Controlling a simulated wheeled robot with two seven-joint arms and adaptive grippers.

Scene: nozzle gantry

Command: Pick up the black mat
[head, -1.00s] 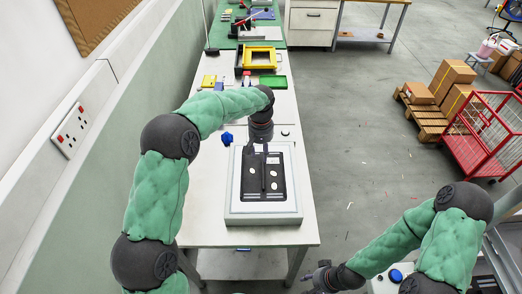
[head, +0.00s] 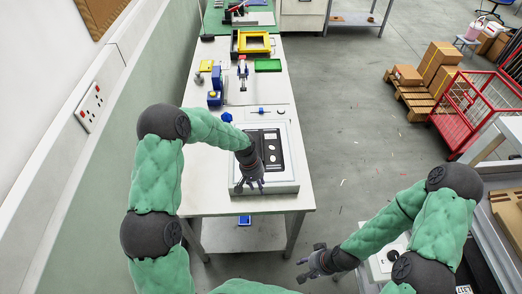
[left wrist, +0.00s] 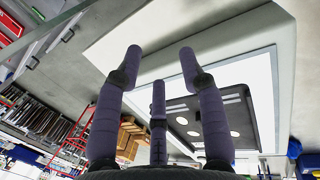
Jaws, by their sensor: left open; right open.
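The black mat (head: 277,150) is a dark rectangular sheet with several pale oval spots. It lies flat on the white top of a pale box (head: 290,187) on the long table. My left gripper (head: 250,187) is open and empty above the near left corner of the box; the wrist hides part of the mat. In the left wrist view the mat (left wrist: 238,112) lies beyond the spread purple-grey fingers (left wrist: 160,55), apart from them. My right gripper (head: 305,268) is open and empty, off the table to the right.
A blue knob-like thing (head: 227,117) stands beside the box. Farther back on the table are a yellow frame (head: 254,43), a green tray (head: 268,65) and small blue parts (head: 215,97). A red cage trolley (head: 480,110) and cartons (head: 440,60) stand on the floor at right.

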